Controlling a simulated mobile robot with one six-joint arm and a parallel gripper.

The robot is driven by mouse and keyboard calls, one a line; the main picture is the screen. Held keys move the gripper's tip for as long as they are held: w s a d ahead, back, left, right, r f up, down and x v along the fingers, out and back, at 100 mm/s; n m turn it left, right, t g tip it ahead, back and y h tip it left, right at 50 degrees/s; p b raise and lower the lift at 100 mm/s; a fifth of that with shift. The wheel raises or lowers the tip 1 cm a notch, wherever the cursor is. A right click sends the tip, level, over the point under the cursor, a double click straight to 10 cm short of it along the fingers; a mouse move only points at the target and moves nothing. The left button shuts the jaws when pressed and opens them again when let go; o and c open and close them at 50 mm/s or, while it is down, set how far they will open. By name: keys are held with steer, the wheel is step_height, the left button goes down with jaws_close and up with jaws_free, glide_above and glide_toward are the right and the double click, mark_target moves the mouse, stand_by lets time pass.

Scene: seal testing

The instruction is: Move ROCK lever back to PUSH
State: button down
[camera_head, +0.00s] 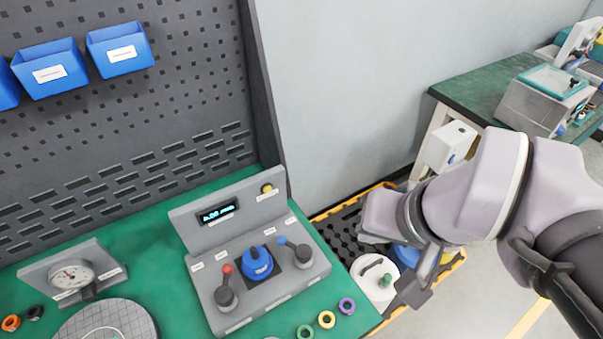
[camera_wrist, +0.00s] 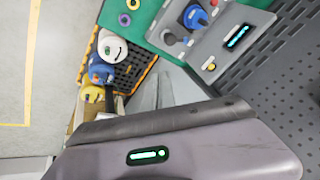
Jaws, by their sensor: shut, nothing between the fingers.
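A grey test console (camera_head: 232,317) stands on the green bench in the head view. It carries a lever with a red knob (camera_head: 227,270) at left and a lever with a blue knob (camera_head: 283,241) at right. A blue part (camera_head: 257,262) sits between them. The console labels are too small to read, so I cannot tell which lever is ROCK or its exact setting. The console (camera_wrist: 212,42) also shows at the top of the wrist view. My gripper (camera_head: 415,291) is shut and empty, right of the console and apart from both levers.
A black crate with a yellow rim (camera_head: 452,270) stands beside the bench, holding a white canister (camera_head: 374,274) and a blue container (camera_head: 406,254) close to my arm. Coloured rings and a dial gauge (camera_head: 72,276) lie on the bench. A pegboard (camera_head: 190,70) rises behind.

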mark_target(295, 249)
steer(key=w+a+f+n+g+y+p, duration=0.1)
steer(key=w+a+f+n+g+y, duration=0.15)
steer(key=w+f+n, duration=0.6)
steer(key=w+a+f+n+g+y, duration=0.1)
steer(key=w+a+f+n+g, duration=0.35)
steer(key=w, duration=0.65)
steer(key=shift+n, duration=0.8)
steer(key=b+x, duration=0.1)
steer(key=x, duration=0.2)
steer(key=d+b+x, duration=0.1)
steer(key=x, duration=0.1)
steer(key=f+b+x, duration=0.1)
steer(key=x, duration=0.2)
steer(key=shift+d+f+b, duration=0.2)
steer(key=shift+f+b, duration=0.05)
steer(key=shift+b, duration=0.1)
steer(key=s+a, duration=0.1)
steer(key=s+a+f+b, duration=0.1)
steer(key=shift+s+f, duration=0.35)
steer(key=shift+s, duration=0.05)
steer(key=shift+s+a+b, duration=0.2)
steer(key=shift+s+b, duration=0.1)
steer(key=shift+s, duration=0.1)
steer(key=shift+s+a+f+n+g, duration=0.2)
steer(key=shift+s+a+n+g, duration=0.1)
steer(key=shift+s+n, duration=0.25)
steer(key=shift+w, duration=0.1)
